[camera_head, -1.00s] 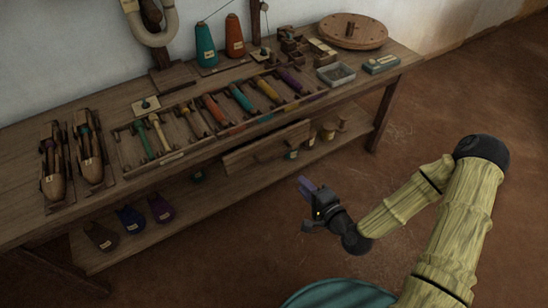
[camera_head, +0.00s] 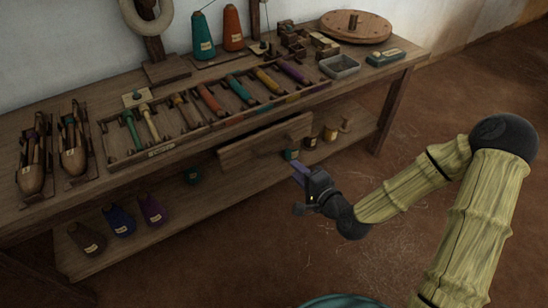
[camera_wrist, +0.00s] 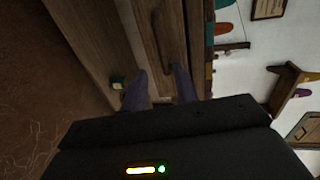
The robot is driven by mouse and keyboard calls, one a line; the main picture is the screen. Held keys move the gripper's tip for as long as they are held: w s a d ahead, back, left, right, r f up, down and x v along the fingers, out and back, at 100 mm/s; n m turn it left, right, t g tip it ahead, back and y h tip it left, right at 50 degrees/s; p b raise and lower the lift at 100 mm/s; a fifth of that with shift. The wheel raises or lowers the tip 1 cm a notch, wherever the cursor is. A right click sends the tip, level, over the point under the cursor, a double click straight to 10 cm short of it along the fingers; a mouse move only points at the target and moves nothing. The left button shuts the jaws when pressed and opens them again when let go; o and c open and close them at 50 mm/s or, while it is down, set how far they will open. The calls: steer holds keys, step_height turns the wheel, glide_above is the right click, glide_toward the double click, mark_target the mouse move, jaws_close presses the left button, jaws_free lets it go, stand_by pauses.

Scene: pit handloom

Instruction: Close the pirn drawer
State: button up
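The pirn drawer (camera_head: 240,151) is a long wooden front under the bench top's front edge. It stands out from the bench, so it is at least partly open. In the wrist view the drawer front (camera_wrist: 143,27) runs away from me, with a dark bar handle (camera_wrist: 160,42) along it. My gripper (camera_head: 297,190) is in front of and below the drawer's right end, apart from it in the head view. Its two purple fingers (camera_wrist: 159,80) are spread with nothing between them. The drawer's inside is hidden.
The bench top (camera_head: 100,98) holds a rack of coloured pirns (camera_head: 208,98), shuttles (camera_head: 73,150), cones (camera_head: 203,38) and a round wooden disc (camera_head: 355,27). The lower shelf (camera_head: 215,180) carries several small labelled items. The floor (camera_head: 400,240) in front is clear.

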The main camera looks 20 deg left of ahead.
mark_target(274, 150)
steer(key=b+x, duration=0.5)
steer(key=x, duration=0.7)
steer(key=shift+w+a, duration=0.25)
steer(key=shift+a, duration=0.05)
jaws_close()
